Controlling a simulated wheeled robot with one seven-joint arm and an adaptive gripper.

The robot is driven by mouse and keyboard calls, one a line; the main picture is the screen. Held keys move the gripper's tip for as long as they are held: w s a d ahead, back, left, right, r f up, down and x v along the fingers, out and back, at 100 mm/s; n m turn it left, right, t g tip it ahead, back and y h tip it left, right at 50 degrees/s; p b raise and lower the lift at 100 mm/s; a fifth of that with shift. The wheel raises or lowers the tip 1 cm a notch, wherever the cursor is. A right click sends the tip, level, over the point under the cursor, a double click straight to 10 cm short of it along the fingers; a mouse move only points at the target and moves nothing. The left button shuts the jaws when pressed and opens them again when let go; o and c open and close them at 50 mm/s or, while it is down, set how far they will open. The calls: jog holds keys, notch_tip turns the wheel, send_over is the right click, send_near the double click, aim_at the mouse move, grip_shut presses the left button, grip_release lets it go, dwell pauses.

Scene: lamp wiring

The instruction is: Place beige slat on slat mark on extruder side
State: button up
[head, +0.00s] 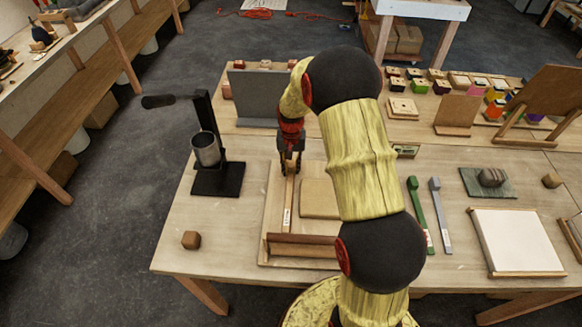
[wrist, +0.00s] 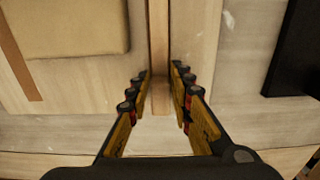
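The beige slat (head: 289,203) lies lengthwise on the wooden board, left of a beige slab (head: 318,198), on the side toward the black extruder (head: 217,165). A white label shows along it. In the wrist view the slat (wrist: 158,40) runs between my fingers, and its far end shows there. My gripper (head: 290,168) points down over that far end. In the wrist view my gripper (wrist: 160,70) is open, with a fingertip on each side of the slat and narrow gaps. Whether the slat touches the board all along is unclear. My arm hides the board's right side.
The board (head: 272,185) has a brown bar (head: 300,245) along its front. Green (head: 418,212) and grey-blue (head: 440,213) tools lie right of my arm.

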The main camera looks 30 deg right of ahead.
jog(key=o, duration=0.3)
jog(key=s+a+r+n+t+p, duration=0.1)
jog(key=s+a+r, duration=0.15)
jog(key=r, duration=0.85)
jog(key=s+a+r+n+p, duration=0.1)
jog(key=s+a+r, duration=0.15)
jog(key=r, duration=0.85)
jog(key=s+a+r+n+t, duration=0.1)
jog(key=s+a+r, duration=0.2)
jog(key=s, duration=0.4)
jog(key=s+a+r+n+t, duration=0.2)
jog(key=s+a+r, duration=0.2)
jog(key=s, duration=0.4)
jog(key=s+a+r+n+t, duration=0.1)
jog(key=s+a+r, duration=0.3)
jog(key=s, duration=0.3)
jog(key=shift+s+a+n+t, duration=0.25)
jog(key=shift+s+n+t, duration=0.05)
jog(key=shift+s+n, duration=0.1)
jog(key=shift+f+b, duration=0.1)
jog(key=shift+b, duration=0.2)
